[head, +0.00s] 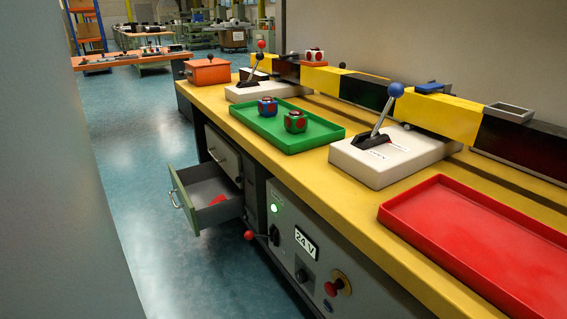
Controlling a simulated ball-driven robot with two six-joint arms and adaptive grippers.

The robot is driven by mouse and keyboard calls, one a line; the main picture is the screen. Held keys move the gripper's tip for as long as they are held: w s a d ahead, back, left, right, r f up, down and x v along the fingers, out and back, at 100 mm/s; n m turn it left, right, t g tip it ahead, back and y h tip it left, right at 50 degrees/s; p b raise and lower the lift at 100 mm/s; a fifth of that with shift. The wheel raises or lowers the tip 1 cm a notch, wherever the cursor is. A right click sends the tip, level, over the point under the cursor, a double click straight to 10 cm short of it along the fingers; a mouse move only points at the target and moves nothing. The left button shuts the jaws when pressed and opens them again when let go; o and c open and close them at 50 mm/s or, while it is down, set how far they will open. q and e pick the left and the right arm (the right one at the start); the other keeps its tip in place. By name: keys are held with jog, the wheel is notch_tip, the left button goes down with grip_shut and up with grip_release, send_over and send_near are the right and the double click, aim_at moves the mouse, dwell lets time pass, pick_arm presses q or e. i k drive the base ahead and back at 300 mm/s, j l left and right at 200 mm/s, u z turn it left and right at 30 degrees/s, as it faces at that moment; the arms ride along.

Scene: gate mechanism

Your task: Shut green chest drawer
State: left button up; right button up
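The green-fronted drawer (184,205) stands pulled open from the chest under the yellow bench, at the lower left of the head view. A metal handle (174,199) is on its front. A red item (219,199) lies inside the drawer. A closed grey drawer (222,152) sits above and behind it. Neither of my grippers shows in the head view.
The yellow bench (349,210) holds a green tray (275,138) with two cubes, a red tray (480,235), and two lever boxes. A control cabinet (315,258) with a red-knobbed lever (249,235) stands right of the drawer. Floor (135,180) left of the drawer is clear.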

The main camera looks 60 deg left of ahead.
aim_at(196, 187)
jog(key=u, duration=0.4)
jog(key=k+u, duration=0.15)
jog(key=u, duration=0.2)
jog(key=j+u, duration=0.1)
jog(key=u, duration=0.3)
jog(key=k+u, duration=0.1)
jog(key=u, duration=0.25)
jog(key=i+j+u, duration=0.15)
jog(key=u, duration=0.2)
jog(key=i+j+u, duration=0.1)
jog(key=i+u, duration=0.45)
jog(key=u, duration=0.15)
jog(key=i+j+z, duration=0.2)
jog(key=i, duration=0.25)
